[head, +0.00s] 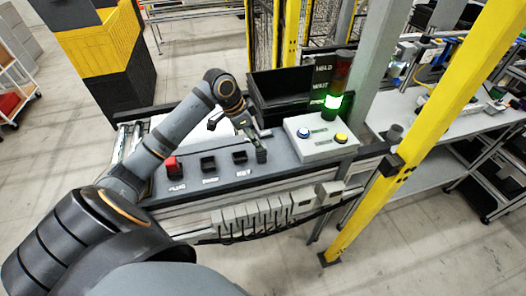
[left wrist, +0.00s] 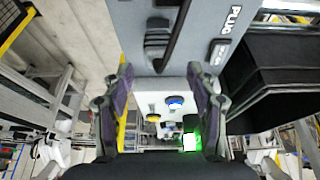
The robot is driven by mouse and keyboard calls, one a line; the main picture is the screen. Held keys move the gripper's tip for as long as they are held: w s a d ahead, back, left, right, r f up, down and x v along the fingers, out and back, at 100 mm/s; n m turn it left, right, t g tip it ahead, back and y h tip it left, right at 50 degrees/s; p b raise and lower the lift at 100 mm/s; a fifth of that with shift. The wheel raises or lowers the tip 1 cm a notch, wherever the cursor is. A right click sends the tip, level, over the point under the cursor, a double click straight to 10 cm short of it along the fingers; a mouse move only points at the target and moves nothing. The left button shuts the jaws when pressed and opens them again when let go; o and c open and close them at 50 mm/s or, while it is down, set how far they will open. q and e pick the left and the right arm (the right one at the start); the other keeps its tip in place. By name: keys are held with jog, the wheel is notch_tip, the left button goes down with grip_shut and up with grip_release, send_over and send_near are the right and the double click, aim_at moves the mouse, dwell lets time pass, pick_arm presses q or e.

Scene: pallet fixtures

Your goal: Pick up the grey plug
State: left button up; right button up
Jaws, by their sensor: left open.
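The grey plug (head: 261,151) is a dark grey upright piece at the right end of the grey panel, left of the button box. In the left wrist view, a ribbed dark grey piece (left wrist: 157,40) on the panel appears to be this plug. My left gripper (head: 232,121) is above and behind the panel, close to the plug. In the left wrist view its two fingers (left wrist: 160,78) are spread, with nothing between them; the plug shows ahead of the tips. My right gripper is not in view.
A red plug (head: 172,166) and two black sockets (head: 208,163) (head: 240,157) line the panel. The white button box (head: 320,147) has blue and yellow buttons. A signal tower (head: 335,100) glows green. Black bins (head: 280,90) stand behind; a yellow post (head: 425,130) is at right.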

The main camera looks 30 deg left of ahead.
aim_at(261, 153)
pick_arm(q)
jog(key=shift+d+f+p, duration=0.25)
jog(key=shift+f+p, duration=0.2)
jog(key=shift+p, duration=0.1)
jog(key=p+x, duration=0.1)
jog(key=x, duration=0.2)
jog(key=shift+w+d+f, duration=0.1)
jog(key=shift+f, duration=0.2)
jog(key=shift+w+f, duration=0.1)
jog(key=shift+f, duration=0.1)
jog(key=c, duration=1.2)
grip_shut()
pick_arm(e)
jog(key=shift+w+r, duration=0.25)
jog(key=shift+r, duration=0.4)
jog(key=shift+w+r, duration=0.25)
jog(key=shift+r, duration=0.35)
